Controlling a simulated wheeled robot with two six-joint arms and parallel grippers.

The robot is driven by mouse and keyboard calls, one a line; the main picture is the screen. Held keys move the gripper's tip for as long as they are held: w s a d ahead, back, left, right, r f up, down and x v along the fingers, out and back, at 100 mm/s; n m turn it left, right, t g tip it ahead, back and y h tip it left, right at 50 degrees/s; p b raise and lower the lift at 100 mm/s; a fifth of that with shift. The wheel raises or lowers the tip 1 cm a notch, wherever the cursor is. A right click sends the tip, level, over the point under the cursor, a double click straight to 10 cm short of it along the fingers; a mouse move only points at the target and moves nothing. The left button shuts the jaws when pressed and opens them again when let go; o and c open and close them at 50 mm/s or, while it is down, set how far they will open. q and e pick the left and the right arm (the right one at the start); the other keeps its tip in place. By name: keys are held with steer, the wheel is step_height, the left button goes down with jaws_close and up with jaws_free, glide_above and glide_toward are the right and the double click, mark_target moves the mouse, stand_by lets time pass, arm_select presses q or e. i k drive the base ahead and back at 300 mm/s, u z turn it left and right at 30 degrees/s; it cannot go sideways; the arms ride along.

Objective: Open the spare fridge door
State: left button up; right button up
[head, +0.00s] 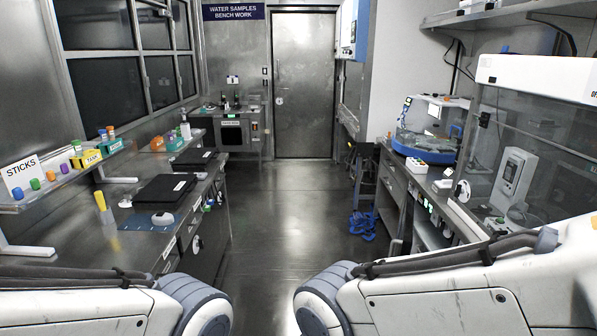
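No fridge labelled as spare can be made out. A small cabinet (231,134) with a dark front and a pale label stands at the back left, under a bench; the label is too small to read, so I cannot tell if it is the fridge. A white and blue unit (352,28) is mounted high at the back right; its front faces away to the left and I cannot tell what it is. Parts of both my arms cross the bottom of the head view, but neither gripper shows.
A clear floor aisle (285,205) runs to a shut metal door (303,85). A left bench (150,240) holds a laptop and small items. A right bench (440,205) holds instruments and a glass-fronted hood (540,140). Blue cable or cloth (362,224) lies at the aisle's right.

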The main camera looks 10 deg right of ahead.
mark_target(405, 240)
steer(key=i, duration=2.95)
steer(key=z, duration=3.1)
steer(key=i, duration=0.75)
steer(key=u, duration=1.15)
